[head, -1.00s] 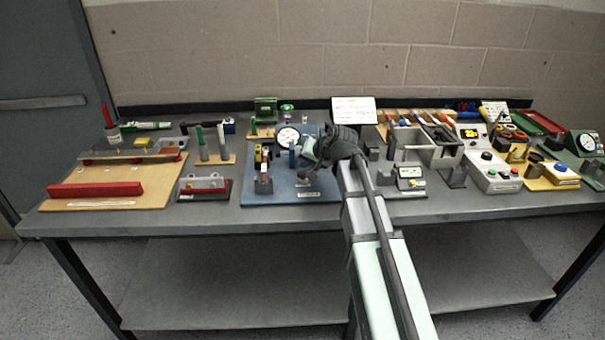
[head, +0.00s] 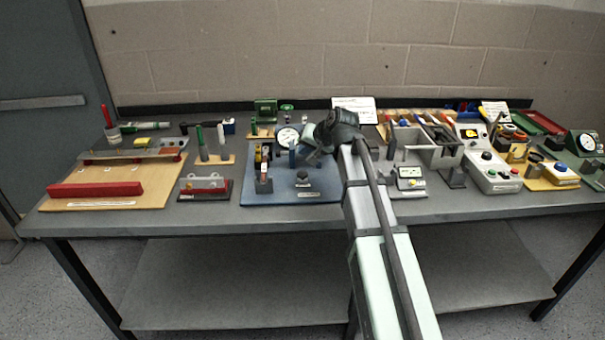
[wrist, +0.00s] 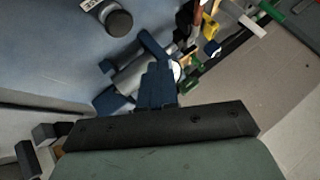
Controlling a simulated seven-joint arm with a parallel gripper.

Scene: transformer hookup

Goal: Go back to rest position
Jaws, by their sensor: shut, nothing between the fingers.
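My gripper (head: 314,154) is over the back right part of the blue board (head: 325,188) in the head view. Its dark wrist and arm hide part of the board's right side. In the wrist view the fingers of my gripper (wrist: 158,82) are together, with nothing between them. The blue board also shows in the wrist view (wrist: 45,45), with a dark round knob (wrist: 118,22) on it. Behind the fingers is a pale cylinder with blue parts (wrist: 130,75), partly hidden.
A round dial (head: 287,138) and an upright clamp holder (head: 263,172) stand on the board near my gripper. A grey box (head: 437,155) and control panel (head: 490,170) are to the right. A wooden board (head: 150,175) lies at the left. The table's front edge is mostly clear.

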